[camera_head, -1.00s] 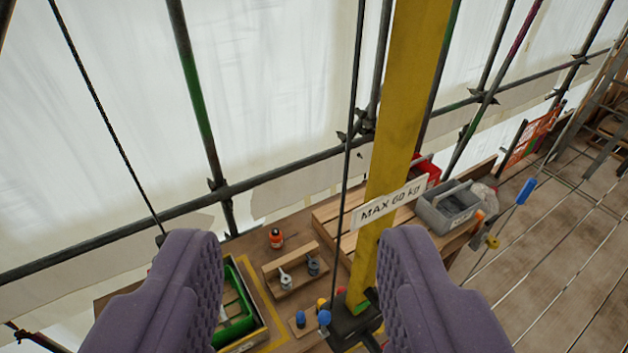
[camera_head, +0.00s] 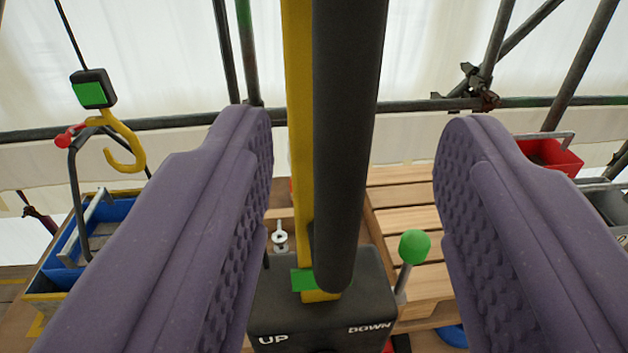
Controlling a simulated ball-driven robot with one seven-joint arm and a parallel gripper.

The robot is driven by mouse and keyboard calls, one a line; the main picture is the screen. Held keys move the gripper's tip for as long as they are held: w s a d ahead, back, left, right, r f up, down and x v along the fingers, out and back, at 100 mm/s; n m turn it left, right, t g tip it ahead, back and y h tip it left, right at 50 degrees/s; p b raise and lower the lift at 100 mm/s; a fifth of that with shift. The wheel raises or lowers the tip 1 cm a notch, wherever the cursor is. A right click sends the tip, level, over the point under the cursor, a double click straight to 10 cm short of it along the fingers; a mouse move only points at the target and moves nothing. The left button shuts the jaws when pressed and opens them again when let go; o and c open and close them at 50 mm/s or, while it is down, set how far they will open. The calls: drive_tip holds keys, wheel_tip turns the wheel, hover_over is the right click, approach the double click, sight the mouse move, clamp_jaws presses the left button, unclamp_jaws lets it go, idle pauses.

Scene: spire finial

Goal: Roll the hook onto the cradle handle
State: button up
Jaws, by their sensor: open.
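A yellow hook (camera_head: 128,150) with a red latch piece hangs from a black block with a green face (camera_head: 90,92) on a cable, at the left. A dark arched handle (camera_head: 74,190) rises beside it over a blue tray (camera_head: 100,230). The handle's top is close to the hook's red piece; I cannot tell if they touch. My gripper (camera_head: 360,120) is open, its two purple padded fingers wide apart. Between them in the picture are a thick black bar and a green-knobbed lever (camera_head: 413,248). The left finger hides part of the tray.
A black box (camera_head: 320,318) marked UP and DOWN stands low in the middle, with a yellow post (camera_head: 298,130) behind the black bar (camera_head: 348,150). Wooden slats (camera_head: 405,205) lie behind the lever. A red tray (camera_head: 550,155) is at the right. Scaffold poles line the back.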

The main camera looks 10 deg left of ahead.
sight(344, 94)
drive_tip(key=w, duration=0.3)
drive_tip(key=w+a, duration=0.1)
drive_tip(key=w, duration=0.2)
drive_tip(key=shift+w+a+r, duration=0.15)
drive_tip(key=shift+w, duration=0.15)
clamp_jaws()
